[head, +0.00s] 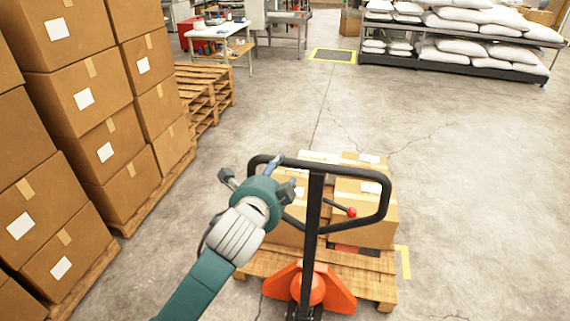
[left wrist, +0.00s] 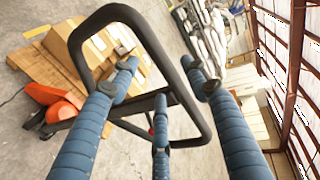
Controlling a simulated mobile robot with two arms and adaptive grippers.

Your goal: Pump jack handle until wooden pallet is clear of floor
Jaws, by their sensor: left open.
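The pallet jack stands in front of me with a black loop handle (head: 384,200), a red-knobbed lever (head: 351,212) and an orange base (head: 335,287). The wooden pallet (head: 376,284) carries cardboard boxes (head: 366,218); whether its underside touches the floor I cannot tell. My left gripper (head: 268,178) is open at the left side of the handle loop. In the left wrist view, part of the handle (left wrist: 165,62) passes between the spread fingers of the gripper (left wrist: 162,82); contact is unclear. The wrist view also shows the orange base (left wrist: 50,100) and pallet (left wrist: 35,66). My right gripper is out of view.
Tall stacks of cardboard boxes (head: 85,100) on pallets line the left. Empty stacked pallets (head: 205,90) stand behind them. A white table (head: 217,33) is at the back, and a rack of white sacks (head: 465,68) is at the back right. The floor right of the jack is clear.

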